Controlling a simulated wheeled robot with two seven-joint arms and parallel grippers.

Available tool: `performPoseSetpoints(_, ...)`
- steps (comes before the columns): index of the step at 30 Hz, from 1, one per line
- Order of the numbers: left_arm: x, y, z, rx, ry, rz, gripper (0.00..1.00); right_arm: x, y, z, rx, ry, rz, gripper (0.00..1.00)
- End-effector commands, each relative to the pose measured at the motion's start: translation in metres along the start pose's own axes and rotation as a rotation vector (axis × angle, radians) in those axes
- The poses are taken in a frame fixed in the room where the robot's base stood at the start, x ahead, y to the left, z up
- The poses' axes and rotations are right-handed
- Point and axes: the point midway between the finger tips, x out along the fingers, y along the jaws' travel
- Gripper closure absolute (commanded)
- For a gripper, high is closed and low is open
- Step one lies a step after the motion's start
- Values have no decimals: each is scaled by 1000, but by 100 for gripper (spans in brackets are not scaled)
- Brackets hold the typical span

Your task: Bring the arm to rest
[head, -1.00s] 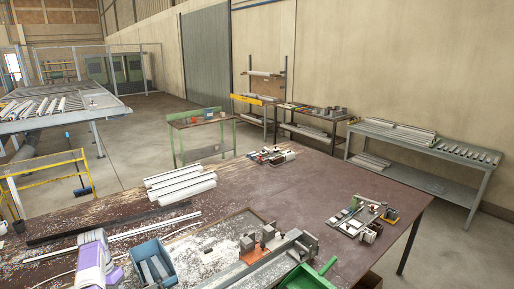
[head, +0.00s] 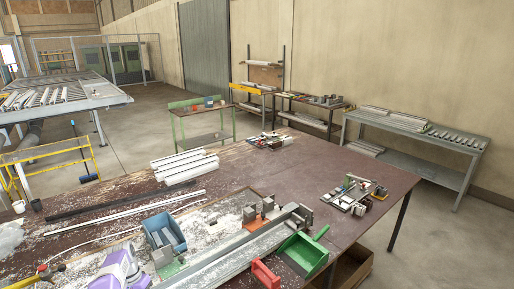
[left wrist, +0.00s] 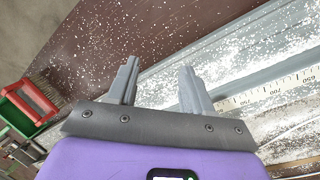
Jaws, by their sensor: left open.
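My left gripper (left wrist: 160,78) is open in the left wrist view, with its two grey fingers apart and nothing between them. Below the fingers are a speckled brown bench surface and a grey rail with a ruler scale (left wrist: 270,90). In the head view my purple and white left arm end (head: 122,272) is low at the left, nearer than the blue bin (head: 158,229). Its fingertips are hard to make out there. The clamp fixture (head: 255,222) with orange parts and a long metal rail stands to its right. My right gripper is not in view.
White profiles (head: 186,167) lie stacked farther back. Small parts and tools (head: 353,194) lie at the right. The brown bench top (head: 290,175) between is mostly clear.

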Motion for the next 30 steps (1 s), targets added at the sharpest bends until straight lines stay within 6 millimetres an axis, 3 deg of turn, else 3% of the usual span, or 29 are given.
performPoseSetpoints(8, 105, 80, -2, -23, 47, 49, 50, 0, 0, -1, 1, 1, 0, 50)
performPoseSetpoints(15, 177, 161, 37, -65, 87, 94, 50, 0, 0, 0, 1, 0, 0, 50)
performPoseSetpoints(22, 218, 233, 104, -116, 114, 132, 50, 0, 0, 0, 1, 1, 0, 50)
performPoseSetpoints(30, 229, 293, 194, -176, 134, 164, 50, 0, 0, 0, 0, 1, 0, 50)
